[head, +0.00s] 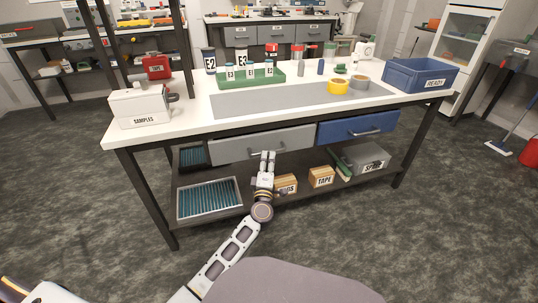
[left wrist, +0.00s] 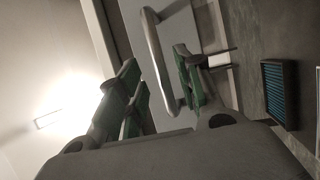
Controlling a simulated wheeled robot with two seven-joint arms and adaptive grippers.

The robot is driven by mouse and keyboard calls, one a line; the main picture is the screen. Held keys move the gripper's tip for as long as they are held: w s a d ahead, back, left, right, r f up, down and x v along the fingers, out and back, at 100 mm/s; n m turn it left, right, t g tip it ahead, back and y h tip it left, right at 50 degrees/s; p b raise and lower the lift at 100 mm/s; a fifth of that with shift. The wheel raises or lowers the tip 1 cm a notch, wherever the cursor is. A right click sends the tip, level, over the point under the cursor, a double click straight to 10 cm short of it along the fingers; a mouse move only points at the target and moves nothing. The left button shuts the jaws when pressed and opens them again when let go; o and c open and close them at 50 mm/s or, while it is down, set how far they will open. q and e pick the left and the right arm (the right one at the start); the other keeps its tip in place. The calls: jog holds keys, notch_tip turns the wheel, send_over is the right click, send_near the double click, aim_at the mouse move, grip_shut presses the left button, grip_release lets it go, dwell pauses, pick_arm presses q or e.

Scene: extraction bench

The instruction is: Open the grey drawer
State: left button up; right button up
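The grey drawer (head: 232,148) is under the bench top, left of the blue drawer (head: 357,128), and looks shut. Its bar handle is partly hidden behind my left gripper (head: 267,156) in the head view. In the left wrist view, the handle (left wrist: 161,58) stands out from the pale drawer front (left wrist: 190,35). My left gripper (left wrist: 160,85) is open there, with its green-padded fingers apart. The handle bar lies between the fingers, nearer the right-hand one; I cannot tell if it touches. My right gripper is not in view.
The lower shelf holds a ribbed blue tray (head: 208,197), a tape box (head: 321,177) and a grey spares case (head: 365,158). A samples box (head: 139,107), a green rack (head: 250,83) and a blue crate (head: 420,76) stand on the bench. The floor in front is clear.

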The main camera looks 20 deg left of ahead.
aim_at(269, 151)
pick_arm(q)
jog(key=shift+b+x, duration=0.7)
jog(key=shift+x, duration=1.7)
grip_shut()
